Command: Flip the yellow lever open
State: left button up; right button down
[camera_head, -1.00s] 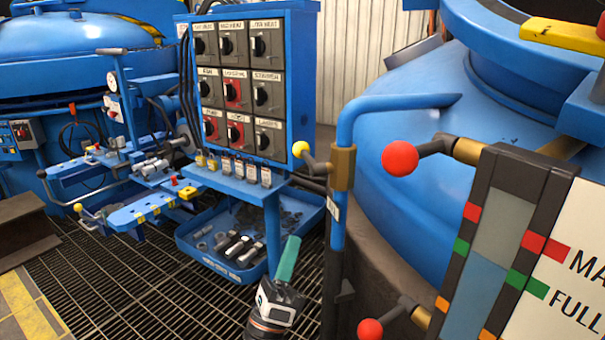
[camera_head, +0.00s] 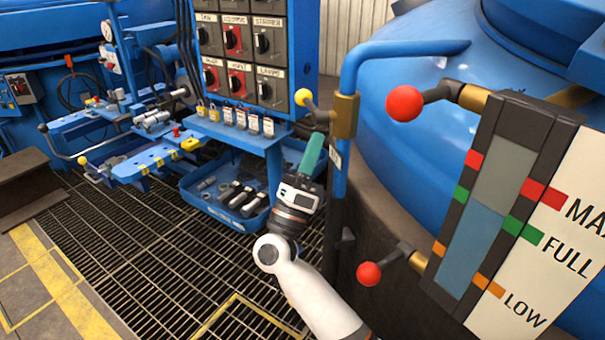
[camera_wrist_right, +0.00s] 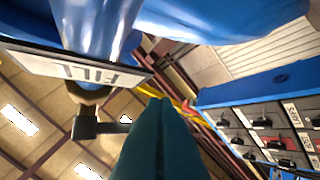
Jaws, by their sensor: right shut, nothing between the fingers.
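The yellow lever (camera_head: 303,97) is a short dark arm with a yellow ball on its end. It joins a brass valve body (camera_head: 344,115) on a blue upright pipe, and its ball points left and up. My right gripper (camera_head: 314,148) has teal fingers, shut and empty, pointing up just below the lever, left of the pipe. I cannot tell whether they touch. In the right wrist view, the shut fingers (camera_wrist_right: 160,125) are beside the dark lever arm and brass valve (camera_wrist_right: 92,96), under a white label reading FILL (camera_wrist_right: 75,68). The yellow ball is not clear there. My left gripper is not in view.
A blue switch panel (camera_head: 302,40) and a blue tray (camera_head: 190,190) of tools stand behind my right gripper. A large blue tank (camera_head: 425,75) is behind the pipe.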

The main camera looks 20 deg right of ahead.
aim_at(312, 107)
jog(key=shift+w+a+r, duration=0.2)
jog(key=shift+w+r, duration=0.35)
jog(key=shift+r, duration=0.35)
jog(key=shift+w+a+r, duration=0.2)
jog(key=shift+w+r, duration=0.35)
jog(key=shift+r, duration=0.35)
